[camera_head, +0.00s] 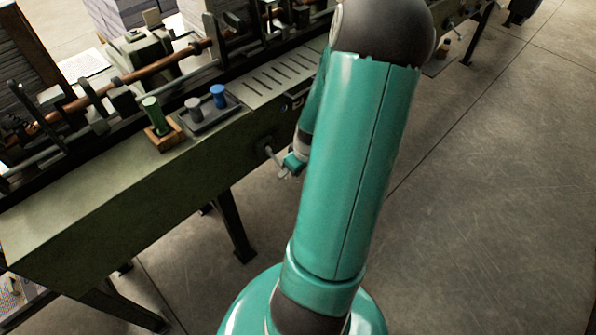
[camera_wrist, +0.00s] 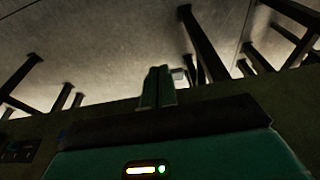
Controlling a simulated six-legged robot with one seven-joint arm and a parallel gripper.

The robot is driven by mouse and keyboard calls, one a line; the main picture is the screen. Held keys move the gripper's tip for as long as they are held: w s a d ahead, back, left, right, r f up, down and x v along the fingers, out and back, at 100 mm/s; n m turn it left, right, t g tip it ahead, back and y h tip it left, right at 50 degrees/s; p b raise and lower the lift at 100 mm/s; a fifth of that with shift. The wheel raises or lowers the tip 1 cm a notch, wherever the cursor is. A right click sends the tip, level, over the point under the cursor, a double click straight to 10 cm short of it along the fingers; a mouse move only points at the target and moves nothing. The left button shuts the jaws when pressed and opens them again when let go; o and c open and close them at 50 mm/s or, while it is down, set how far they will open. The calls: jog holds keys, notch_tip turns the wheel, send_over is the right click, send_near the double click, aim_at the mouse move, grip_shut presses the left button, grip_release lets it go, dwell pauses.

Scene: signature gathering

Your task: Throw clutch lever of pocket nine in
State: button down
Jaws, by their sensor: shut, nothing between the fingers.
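A small metal lever (camera_head: 273,157) sticks out from a round boss on the front face of the green machine bed. I take it for the clutch lever; no pocket number is readable. My gripper (camera_head: 285,174) is beside the lever's lower end, and I cannot tell whether they touch. In the wrist view my gripper (camera_wrist: 158,72) has its two teal fingers together with nothing visible between them. A small pale piece (camera_wrist: 179,74) shows just right of the fingertips there. My arm hides the machine face farther right.
The machine bed (camera_head: 110,215) runs diagonally across the left. On it stand a tray (camera_head: 216,122) with grey and blue pegs, and a wooden block with a green cylinder (camera_head: 152,110). Dark legs (camera_head: 235,225) stand below. The floor (camera_head: 500,190) at right is clear.

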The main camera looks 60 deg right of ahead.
jog(key=s+a+r, duration=0.1)
jog(key=s+r, duration=0.4)
jog(key=s, duration=0.1)
jog(key=shift+a, duration=0.25)
dwell(0.5)
